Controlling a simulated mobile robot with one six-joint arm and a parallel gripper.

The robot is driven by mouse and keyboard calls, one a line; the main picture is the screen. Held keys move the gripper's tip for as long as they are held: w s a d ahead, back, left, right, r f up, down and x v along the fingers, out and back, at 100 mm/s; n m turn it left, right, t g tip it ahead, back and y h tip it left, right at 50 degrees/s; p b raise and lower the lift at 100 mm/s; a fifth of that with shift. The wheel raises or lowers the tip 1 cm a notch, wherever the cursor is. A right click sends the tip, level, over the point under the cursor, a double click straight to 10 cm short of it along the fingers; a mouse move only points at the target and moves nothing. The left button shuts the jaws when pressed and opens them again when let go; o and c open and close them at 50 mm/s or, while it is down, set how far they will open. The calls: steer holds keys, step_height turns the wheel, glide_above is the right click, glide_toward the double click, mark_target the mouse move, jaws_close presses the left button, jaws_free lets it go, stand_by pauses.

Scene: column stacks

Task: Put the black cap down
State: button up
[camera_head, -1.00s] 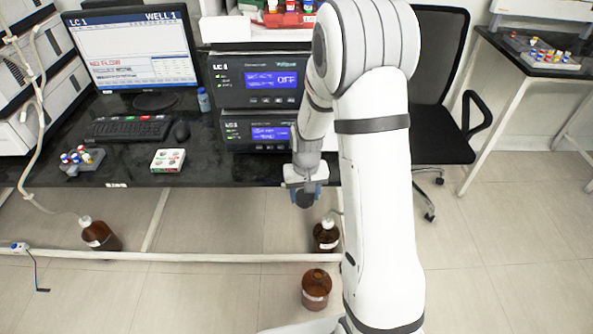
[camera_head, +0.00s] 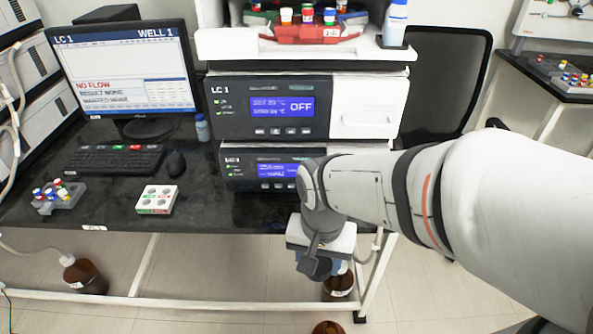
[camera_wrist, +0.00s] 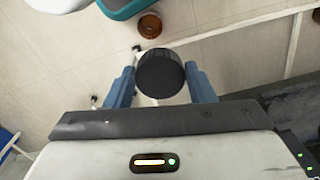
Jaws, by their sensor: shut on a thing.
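The black cap (camera_wrist: 160,74) is round with a ribbed side and sits between the two blue fingers of my gripper (camera_wrist: 160,85) in the wrist view. My gripper is shut on it. In the head view my gripper (camera_head: 318,266) points down just in front of the bench's front edge, and the dark cap (camera_head: 314,268) shows at its fingertips. The cap is held in the air, above floor level and apart from the bench. A brown bottle (camera_head: 338,284) stands on the floor below, partly hidden by my gripper.
Stacked LC units (camera_head: 268,120) stand behind my gripper. Bare bench top lies right of the white tray.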

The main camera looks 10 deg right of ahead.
steer(key=w+p, duration=0.3)
steer(key=shift+d+r, duration=0.25)
steer(key=shift+r, duration=0.15)
steer(key=w+d+f+p, duration=0.1)
steer(key=w+p, duration=0.2)
steer(key=w, duration=0.2)
steer(key=w+d+f+p, duration=0.1)
steer(key=w+p, duration=0.2)
steer(key=w, duration=0.2)
steer(key=w+d+f+p, duration=0.1)
steer(key=w+p, duration=0.3)
steer(key=w, duration=0.2)
steer(key=shift+f, duration=0.25)
step_height(320, 180, down, 3)
steer(key=shift+f, duration=0.2)
steer(key=shift+w+f+p, duration=0.25)
steer(key=shift+f+p, duration=0.2)
steer(key=shift+f, duration=0.05)
steer(key=shift+f, duration=0.15)
steer(key=o, duration=1)
steer(key=shift+c, duration=0.2)
